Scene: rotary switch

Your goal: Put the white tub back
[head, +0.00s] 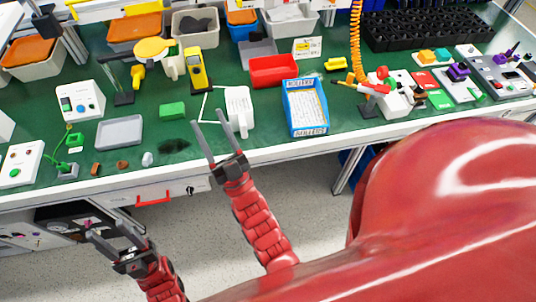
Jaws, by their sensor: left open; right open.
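Several pale containers are in view, and I cannot tell which one is the white tub. A white bin with dark contents (188,44) stands at the back, left of centre. Another white bin (290,26) stands at the back to its right. A shallow pale grey-white tray (119,132) lies empty at the left front. My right gripper (207,119) is open and empty, over the table's front edge near a white handled object (238,111). My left gripper (106,228) is open and empty, low in front of the table, below the drawer.
A blue box with a label (305,107), a red tray (274,71) and a green block (172,110) are on the green worktop (150,155). White switch boxes (80,100) stand at the left. A black grid tray (425,28) and coloured fixtures fill the right.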

